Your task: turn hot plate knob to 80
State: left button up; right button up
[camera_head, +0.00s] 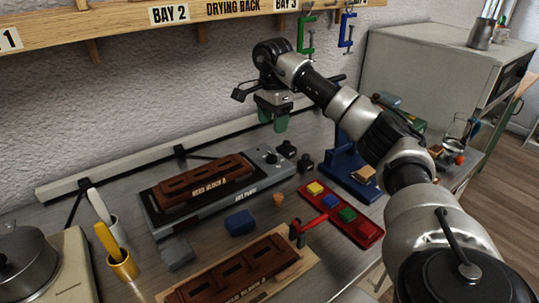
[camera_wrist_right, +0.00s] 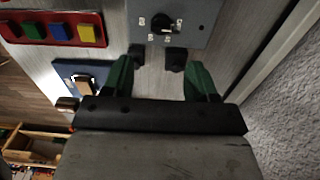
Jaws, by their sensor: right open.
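The hot plate (camera_head: 232,190) is a long grey unit on the bench, with a brown slotted block (camera_head: 205,182) on top. Its small black knob (camera_head: 270,157) is at the right end; in the right wrist view the knob (camera_wrist_right: 162,22) sits on a grey panel with printed numbers, too small to read surely. My right gripper (camera_head: 273,118) is open and empty, held above and behind the hot plate's right end. In the right wrist view its green fingers (camera_wrist_right: 160,72) are spread, with the knob beyond their tips, apart from them. My left gripper is out of view.
Two small black objects (camera_head: 287,150) stand beside the knob end, near the fingers in the wrist view. A red tray (camera_head: 367,232) of coloured blocks, a blue stand (camera_head: 345,180) and a second brown block (camera_head: 235,275) are nearby. A wooden rack (camera_head: 105,25) crosses above.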

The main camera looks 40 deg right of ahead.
aim_at(272, 154)
notch_tip(272, 154, down, 10)
jog(key=shift+f, duration=0.1)
dwell(0.4)
jog(key=c, duration=0.9)
jog(key=shift+c, duration=0.2)
